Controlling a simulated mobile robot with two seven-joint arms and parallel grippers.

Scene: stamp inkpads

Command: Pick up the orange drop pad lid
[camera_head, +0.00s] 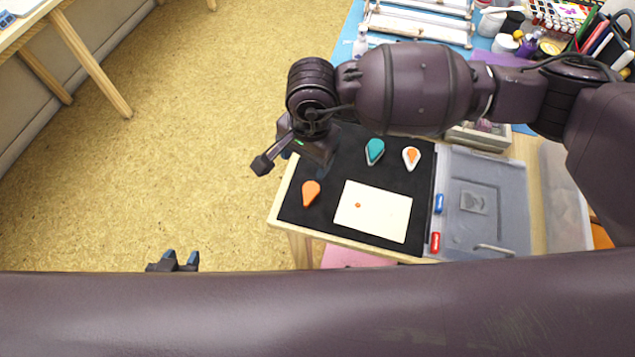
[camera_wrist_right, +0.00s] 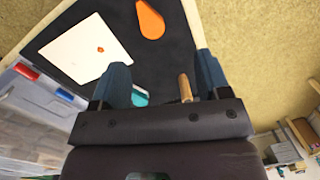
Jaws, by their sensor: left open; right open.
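The orange drop pad lid (camera_head: 311,192) lies on the black mat near the table's left edge. It also shows at the top of the right wrist view (camera_wrist_right: 150,19). My right gripper (camera_wrist_right: 164,76) is open and empty above the mat, with the lid beyond its fingertips and apart from them. In the head view, the right wrist hides much of that gripper. An open white pad with an orange drop (camera_head: 411,157) lies at the mat's far right. My left gripper (camera_head: 174,262) is open and empty over the floor, left of the table.
A teal drop pad (camera_head: 374,151) lies on the mat beside the white pad. A white card (camera_head: 386,222) with an orange dot lies right of the lid. A clear plastic box (camera_head: 487,208) with red and blue clips adjoins the mat. Art supplies crowd the back right.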

